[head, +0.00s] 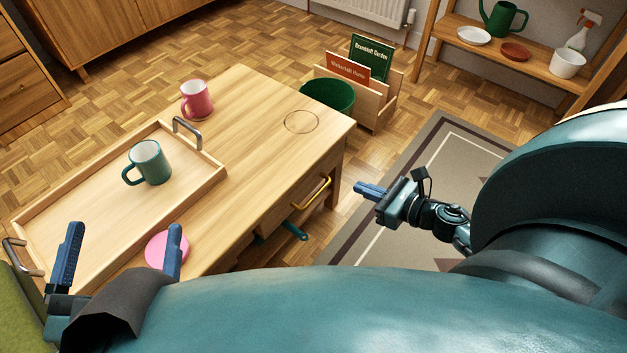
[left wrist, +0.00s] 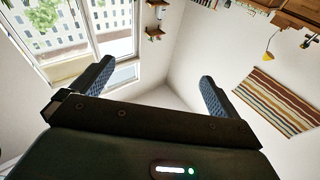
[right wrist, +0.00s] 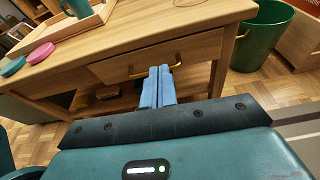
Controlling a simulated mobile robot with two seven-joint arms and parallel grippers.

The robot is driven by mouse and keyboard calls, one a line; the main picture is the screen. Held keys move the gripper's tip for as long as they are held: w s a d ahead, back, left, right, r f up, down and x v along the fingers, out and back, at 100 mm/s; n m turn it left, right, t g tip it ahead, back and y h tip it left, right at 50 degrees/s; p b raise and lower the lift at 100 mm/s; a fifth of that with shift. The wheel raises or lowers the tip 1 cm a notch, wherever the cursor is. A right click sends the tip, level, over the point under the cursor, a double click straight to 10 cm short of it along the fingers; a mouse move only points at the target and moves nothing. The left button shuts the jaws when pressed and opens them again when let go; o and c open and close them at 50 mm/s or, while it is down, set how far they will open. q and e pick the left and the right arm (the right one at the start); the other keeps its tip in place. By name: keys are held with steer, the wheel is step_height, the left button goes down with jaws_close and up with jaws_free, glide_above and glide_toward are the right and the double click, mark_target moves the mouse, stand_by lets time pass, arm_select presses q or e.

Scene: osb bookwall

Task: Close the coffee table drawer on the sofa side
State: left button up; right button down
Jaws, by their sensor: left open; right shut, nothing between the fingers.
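The wooden coffee table (head: 240,95) has a drawer (head: 290,207) with a brass bar handle (head: 314,193) on its side facing me. My right gripper (head: 360,188) is shut and empty, in front of the drawer side and apart from the handle in the head view. My left gripper (head: 125,232) is open and empty near the table's near left corner.
A wooden tray (head: 75,195) with a teal mug (head: 148,163), a pink mug (head: 196,99) and a pink coaster (head: 160,250) are on the table. A green bin (head: 328,95) and a magazine holder (head: 375,105) stand beyond its far end. The rug (head: 410,165) at right is clear.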

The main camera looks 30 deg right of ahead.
steer(key=s+d+f, duration=0.1)
steer(key=b, duration=0.2)
glide_toward(315, 171)
steer(key=x, duration=0.5)
steer(key=shift+w+a+f, duration=0.1)
steer(key=shift+w+f, duration=0.05)
steer(key=shift+w, duration=0.15)
arm_select(q)
steer(key=shift+w+a+r+m+t+h, duration=0.1)
steer(key=shift+w+r+m+t+h, duration=0.2)
steer(key=shift+r+m+t+h, duration=0.3)
arm_select(e)
steer(key=shift+w+a, duration=0.15)
steer(key=shift+w, duration=0.2)
arm_select(q)
steer(key=shift+r, duration=0.1)
